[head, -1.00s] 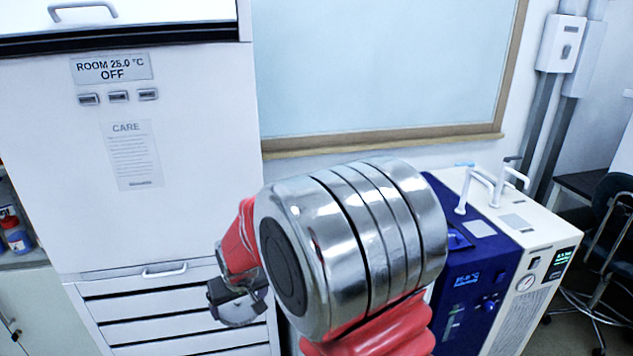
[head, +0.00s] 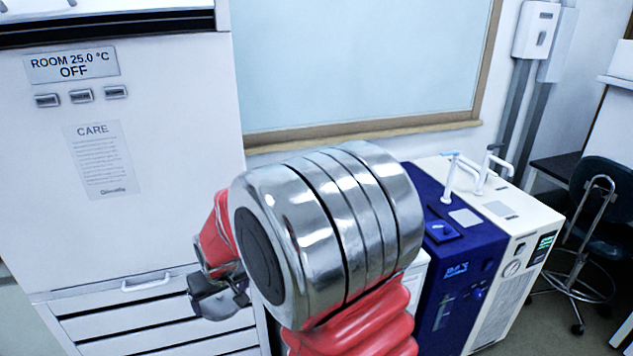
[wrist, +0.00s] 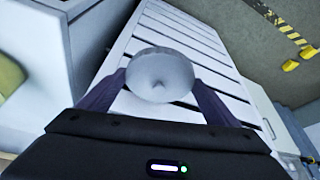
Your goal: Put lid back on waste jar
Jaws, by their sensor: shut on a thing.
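My gripper (wrist: 160,98) is in the wrist view with its two dark fingers on either side of a round, pale grey lid (wrist: 160,72). It is shut on the lid, which has a small mark near its middle. In the head view my gripper (head: 220,300) is partly hidden behind my own arm, low in front of the white cabinet, and the lid cannot be made out clearly there. No waste jar can be identified in either view.
A white cabinet (head: 150,215) with slatted lower panels fills the left. Blue (head: 455,285) and white (head: 515,275) machines stand at the right, with a dark chair (head: 590,205) beyond. Yellow-black floor tape (wrist: 275,20) shows in the wrist view. Some floor at the far right is clear.

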